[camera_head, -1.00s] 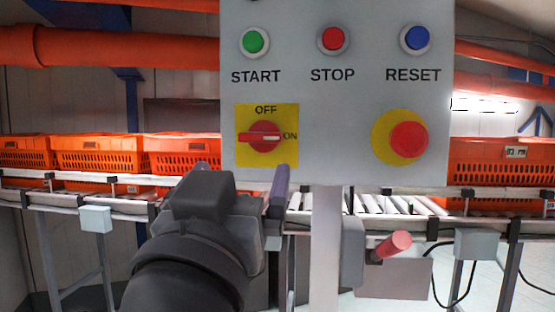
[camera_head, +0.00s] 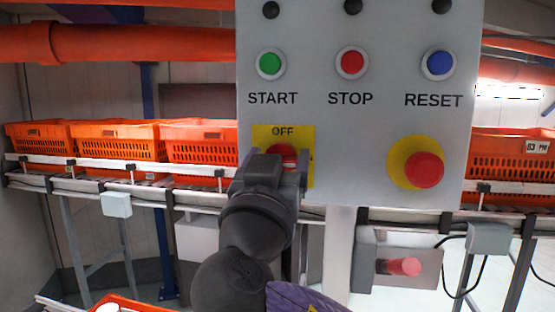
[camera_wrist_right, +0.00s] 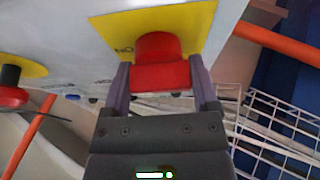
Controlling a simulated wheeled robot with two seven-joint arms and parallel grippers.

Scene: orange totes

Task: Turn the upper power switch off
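The power switch is a red rotary knob (camera_head: 281,153) on a yellow plate (camera_head: 306,140) marked OFF at the top, low left on the grey control panel (camera_head: 330,185). My right gripper (camera_head: 275,165) is up at the knob and hides most of it and the ON mark. In the right wrist view the knob (camera_wrist_right: 160,62) sits between the two fingers (camera_wrist_right: 160,85), one on each side. The fingers look spread about as wide as the knob's handle; firm contact is not clear. The knob's present angle is hard to read. My left gripper is not in view.
Green START (camera_head: 270,63), red STOP (camera_head: 352,62) and blue RESET (camera_head: 440,63) buttons sit above. A red mushroom button (camera_head: 424,170) is on the panel's right. Orange totes (camera_head: 117,142) stand on a conveyor behind.

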